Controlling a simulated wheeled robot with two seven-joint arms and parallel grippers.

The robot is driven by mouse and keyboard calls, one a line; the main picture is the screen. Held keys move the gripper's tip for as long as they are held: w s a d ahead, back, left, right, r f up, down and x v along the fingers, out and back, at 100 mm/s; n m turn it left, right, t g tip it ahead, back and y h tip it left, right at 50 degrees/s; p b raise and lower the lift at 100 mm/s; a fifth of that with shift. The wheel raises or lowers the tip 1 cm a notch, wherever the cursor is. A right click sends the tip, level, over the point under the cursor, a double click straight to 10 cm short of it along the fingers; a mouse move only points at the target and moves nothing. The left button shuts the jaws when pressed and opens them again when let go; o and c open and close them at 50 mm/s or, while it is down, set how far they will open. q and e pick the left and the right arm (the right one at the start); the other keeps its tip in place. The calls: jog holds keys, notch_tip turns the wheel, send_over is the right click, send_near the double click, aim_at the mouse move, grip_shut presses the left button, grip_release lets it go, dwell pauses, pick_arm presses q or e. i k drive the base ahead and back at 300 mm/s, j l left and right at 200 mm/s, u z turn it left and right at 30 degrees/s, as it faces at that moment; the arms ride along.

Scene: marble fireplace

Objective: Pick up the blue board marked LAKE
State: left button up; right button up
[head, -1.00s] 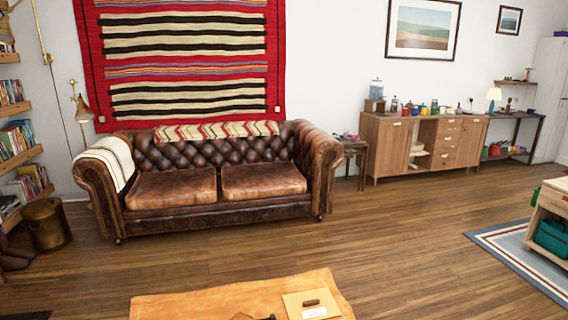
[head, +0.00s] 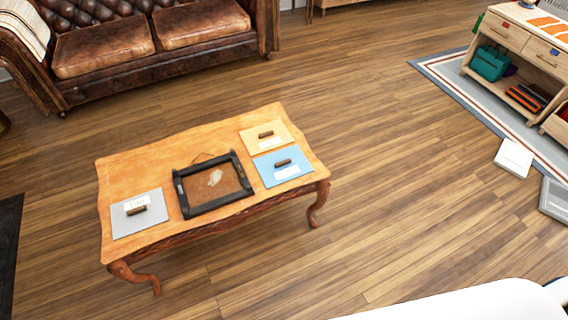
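A blue board (head: 273,174) with a dark brown handle and a white label lies flat on the right front part of a wooden coffee table (head: 140,168). The label's lettering is too small to read. A yellow-orange board (head: 257,143) with a similar handle lies just behind it. A grey board (head: 125,224) with a handle and a label lies at the table's left end. A dark-framed tray (head: 181,195) sits between the grey and blue boards. Neither of my grippers shows in the head view.
A brown leather sofa (head: 110,48) stands behind the table. A wooden unit (head: 507,60) with a teal bag (head: 489,63) stands on a blue-edged rug (head: 445,75) at the upper right. A white flat object (head: 513,158) lies at the right. Wooden floor right of the table is clear.

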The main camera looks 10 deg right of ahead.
aim_at(275, 169)
jog(key=i+l+u, duration=0.2)
jog(key=i+l, duration=0.15)
jog(key=i, duration=0.15)
jog(key=i+l+u, duration=0.2)
jog(key=i+l, duration=0.2)
jog(key=i, duration=0.15)
